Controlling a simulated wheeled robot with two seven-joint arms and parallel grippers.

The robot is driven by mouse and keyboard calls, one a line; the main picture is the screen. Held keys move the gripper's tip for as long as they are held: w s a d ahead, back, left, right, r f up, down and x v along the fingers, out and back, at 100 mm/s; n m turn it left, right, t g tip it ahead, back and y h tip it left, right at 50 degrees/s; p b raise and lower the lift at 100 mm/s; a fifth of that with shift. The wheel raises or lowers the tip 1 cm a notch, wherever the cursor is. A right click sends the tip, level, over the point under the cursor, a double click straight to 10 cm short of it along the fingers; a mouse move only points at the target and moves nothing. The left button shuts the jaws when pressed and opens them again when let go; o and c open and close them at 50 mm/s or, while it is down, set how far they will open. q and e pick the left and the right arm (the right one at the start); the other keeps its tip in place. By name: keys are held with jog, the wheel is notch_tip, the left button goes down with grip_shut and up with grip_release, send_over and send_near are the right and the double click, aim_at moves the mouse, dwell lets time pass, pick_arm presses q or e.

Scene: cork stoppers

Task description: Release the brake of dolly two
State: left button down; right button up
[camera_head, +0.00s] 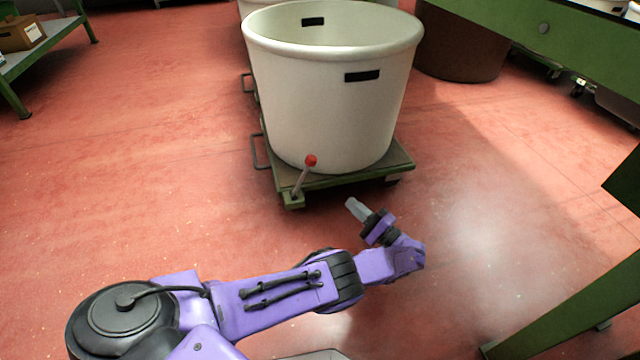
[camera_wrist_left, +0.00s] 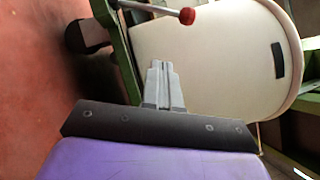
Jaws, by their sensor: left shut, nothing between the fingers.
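A green dolly (camera_head: 345,180) stands on the red floor and carries a large cream tub (camera_head: 325,115). A brake lever (camera_head: 301,182) with a red knob (camera_head: 311,160) rises from the dolly's near left corner, tilted slightly right. My left gripper (camera_head: 351,204) is shut and empty, in front of the dolly and to the right of the lever. In the left wrist view, the shut fingers (camera_wrist_left: 160,66) point toward the dolly edge, and the red knob (camera_wrist_left: 187,16) shows beyond them, apart from them. No number is visible on the dolly. My right gripper is not in view.
A second pale tub (camera_head: 262,5) stands behind the first. A brown round container (camera_head: 462,50) and a green bench frame (camera_head: 560,40) are at the right. A green shelf with a cardboard box (camera_head: 20,35) is at far left. The floor left of the dolly is clear.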

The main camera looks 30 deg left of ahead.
pick_arm(q)
jog(key=shift+a, duration=0.1)
jog(key=p, duration=0.1)
send_near(304, 176)
jog(key=w+a, duration=0.3)
jog(key=w, duration=0.2)
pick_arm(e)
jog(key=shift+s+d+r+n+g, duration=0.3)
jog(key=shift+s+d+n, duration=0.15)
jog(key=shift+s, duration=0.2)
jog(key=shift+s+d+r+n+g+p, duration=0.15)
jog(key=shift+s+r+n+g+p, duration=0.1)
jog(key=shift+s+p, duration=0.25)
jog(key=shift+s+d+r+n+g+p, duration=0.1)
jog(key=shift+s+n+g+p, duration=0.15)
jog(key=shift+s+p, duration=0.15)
pick_arm(q)
jog(key=a, duration=0.1)
jog(key=s+a+r, duration=0.1)
jog(key=s+a, duration=0.1)
jog(key=shift+r, duration=0.3)
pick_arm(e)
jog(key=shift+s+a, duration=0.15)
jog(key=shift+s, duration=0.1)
